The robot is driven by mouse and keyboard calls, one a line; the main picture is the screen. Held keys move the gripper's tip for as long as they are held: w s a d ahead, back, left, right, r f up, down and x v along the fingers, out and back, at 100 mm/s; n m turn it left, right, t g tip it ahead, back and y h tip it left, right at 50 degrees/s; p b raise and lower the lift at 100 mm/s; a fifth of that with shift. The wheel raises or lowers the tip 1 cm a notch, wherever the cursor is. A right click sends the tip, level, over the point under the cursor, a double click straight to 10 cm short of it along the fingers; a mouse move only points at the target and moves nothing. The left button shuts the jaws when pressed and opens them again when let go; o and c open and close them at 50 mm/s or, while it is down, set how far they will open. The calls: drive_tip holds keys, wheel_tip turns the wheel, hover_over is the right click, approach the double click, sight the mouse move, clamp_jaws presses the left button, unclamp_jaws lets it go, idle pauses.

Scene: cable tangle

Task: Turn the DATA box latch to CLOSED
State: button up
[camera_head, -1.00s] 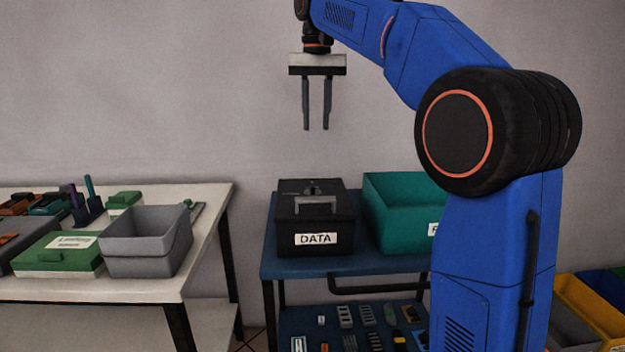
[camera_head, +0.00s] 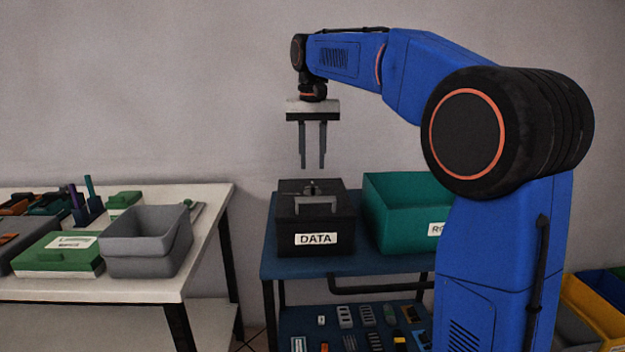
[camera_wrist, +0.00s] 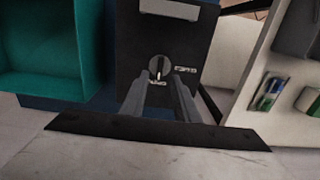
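The DATA box (camera_head: 316,221) is a black box with a lid, a grey handle and a white DATA label on its front. It stands on the blue table. Its latch (camera_wrist: 158,68) is a round grey knob on the lid; in the wrist view its light bar points roughly up and down the picture. Small lettering (camera_wrist: 185,69) lies right of the knob and more lies below it, too blurred to read surely. My gripper (camera_head: 312,167) hangs above the box, fingers down, with a gap between them. It is open and empty, apart from the latch.
A teal bin (camera_head: 402,215) stands right beside the box on the blue table (camera_head: 375,262). A white table (camera_head: 150,287) at the left bears a grey bin (camera_head: 146,250) and a green box (camera_head: 57,257).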

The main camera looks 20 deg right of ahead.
sight(313, 184)
drive_tip(key=shift+f, duration=3.1)
clamp_jaws()
